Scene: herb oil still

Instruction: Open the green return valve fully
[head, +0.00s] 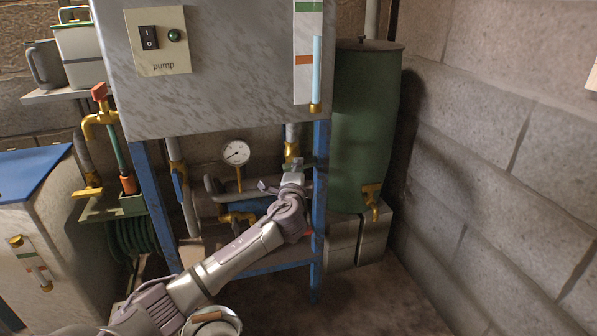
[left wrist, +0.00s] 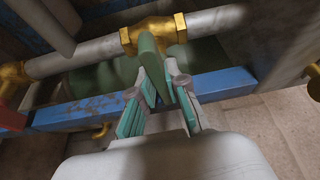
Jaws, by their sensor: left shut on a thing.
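The green return valve shows in the left wrist view as a brass body (left wrist: 153,33) on a grey pipe, with a green lever (left wrist: 149,58). The lever sticks out toward my gripper and appears to lie across the pipe. My left gripper (left wrist: 163,88) is shut on the lever, with its teal pads on either side. In the head view my left gripper (head: 291,182) is under the grey tank, beside the blue frame post. A brass fitting (head: 292,152) shows just above it; the green lever is hidden there. My right gripper is in neither view.
The blue frame post (head: 320,200) stands close right of my gripper. A pressure gauge (head: 236,153), a blue-handled valve (head: 179,187) and pipes are to its left. A green barrel (head: 362,130) with a brass tap stands to the right. Floor in front is clear.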

